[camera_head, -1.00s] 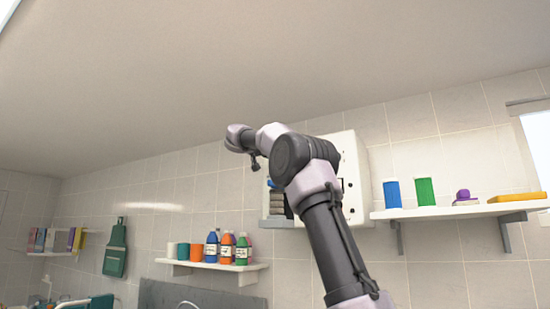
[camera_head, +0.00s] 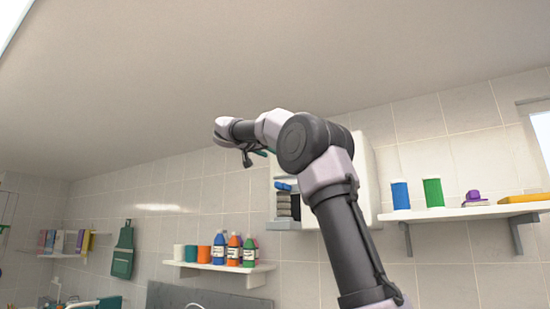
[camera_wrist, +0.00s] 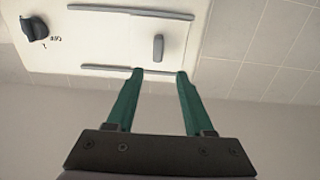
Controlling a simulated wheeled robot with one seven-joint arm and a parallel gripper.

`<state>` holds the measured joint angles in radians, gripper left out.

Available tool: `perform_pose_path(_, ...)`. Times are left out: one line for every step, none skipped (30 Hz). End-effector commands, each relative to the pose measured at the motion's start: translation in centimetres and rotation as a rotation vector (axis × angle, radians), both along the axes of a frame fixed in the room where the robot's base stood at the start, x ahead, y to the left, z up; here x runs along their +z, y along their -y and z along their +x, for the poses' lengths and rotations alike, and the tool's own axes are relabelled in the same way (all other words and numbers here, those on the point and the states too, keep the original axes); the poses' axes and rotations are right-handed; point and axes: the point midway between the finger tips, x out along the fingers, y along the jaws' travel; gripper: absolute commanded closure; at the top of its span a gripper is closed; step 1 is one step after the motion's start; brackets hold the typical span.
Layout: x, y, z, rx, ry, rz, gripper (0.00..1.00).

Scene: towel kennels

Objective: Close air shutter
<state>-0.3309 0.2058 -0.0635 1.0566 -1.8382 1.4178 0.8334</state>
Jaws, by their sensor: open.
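A white wall-mounted box (camera_head: 368,160) hangs in the middle of the head view, largely hidden behind my arm. In the wrist view its white face (camera_wrist: 105,35) carries two parallel grey rails, a far one (camera_wrist: 130,12) and a near one (camera_wrist: 110,71). A small upright grey handle (camera_wrist: 158,47) sits between them, apparently on the air shutter. My gripper (camera_wrist: 160,74) is open and empty. Its green fingertips are at the near rail, one on each side of the handle's line, short of the handle. I cannot tell whether they touch the face.
A dark knob (camera_wrist: 35,29) with small markings is at the face's left. A right shelf (camera_head: 465,212) holds containers, and a left shelf (camera_head: 215,268) holds bottles. Tiled wall (camera_wrist: 260,45) is clear right of the face.

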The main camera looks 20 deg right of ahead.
Motion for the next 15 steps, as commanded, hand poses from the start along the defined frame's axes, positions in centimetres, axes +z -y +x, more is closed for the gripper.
perform_pose_path(0.0,-0.7,-0.5,0.002,0.000,0.000,0.47)
perform_pose_path(0.0,-1.0,-0.7,0.002,0.001,-0.001,0.47)
perform_pose_path(0.0,-1.3,-1.0,0.002,0.000,0.000,0.47)
perform_pose_path(0.0,-1.5,-1.1,0.001,-0.001,0.001,0.47)
perform_pose_path(0.0,-1.7,-1.2,0.001,-0.001,0.001,0.47)
perform_pose_path(0.0,-1.8,-1.4,0.000,0.000,0.000,0.47)
perform_pose_path(0.0,-1.9,-1.4,0.000,0.000,0.000,0.47)
perform_pose_path(0.0,-2.0,-1.5,0.000,0.000,0.000,0.47)
perform_pose_path(0.0,-2.0,-1.6,0.000,0.000,0.000,0.47)
perform_pose_path(0.0,-2.0,-1.6,-0.001,0.000,0.000,0.47)
perform_pose_path(0.0,-2.0,-1.6,-0.001,0.000,0.000,0.47)
perform_pose_path(0.0,-2.0,-1.6,-0.001,0.000,0.000,0.47)
perform_pose_path(0.0,-2.0,-1.6,-0.001,0.000,0.000,0.47)
perform_pose_path(0.0,-2.0,-1.6,-0.001,0.000,0.000,0.47)
perform_pose_path(0.0,-2.0,-1.6,-0.001,0.000,0.000,0.47)
